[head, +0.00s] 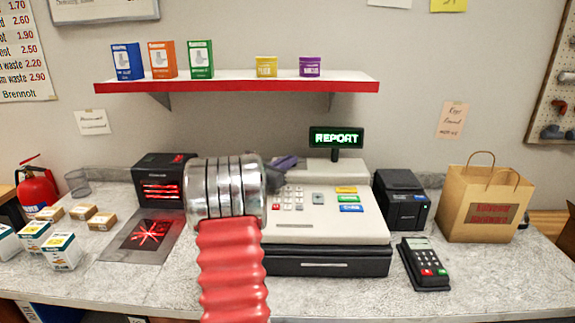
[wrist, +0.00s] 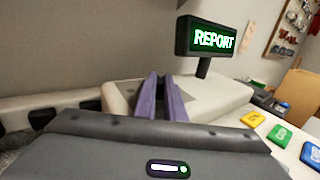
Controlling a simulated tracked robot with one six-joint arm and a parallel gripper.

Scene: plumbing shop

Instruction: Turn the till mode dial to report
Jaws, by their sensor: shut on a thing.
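The cream till (head: 335,215) stands on the counter in the head view, with its dark drawer below. Its display (head: 336,138) reads REPORT in green, and the same display in the wrist view (wrist: 212,39) also reads REPORT. My gripper (head: 286,162) is at the till's upper left, with my silver wrist and red arm in front of it. In the wrist view my gripper's purple fingers (wrist: 162,97) are close together at the till top. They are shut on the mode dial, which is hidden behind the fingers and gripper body.
A scanner with a red-lit plate (head: 148,234) is left of the till. A black printer (head: 401,199), card terminal (head: 423,263) and paper bag (head: 485,204) are to its right. A red-edged shelf (head: 236,87) hangs above. The front right counter is clear.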

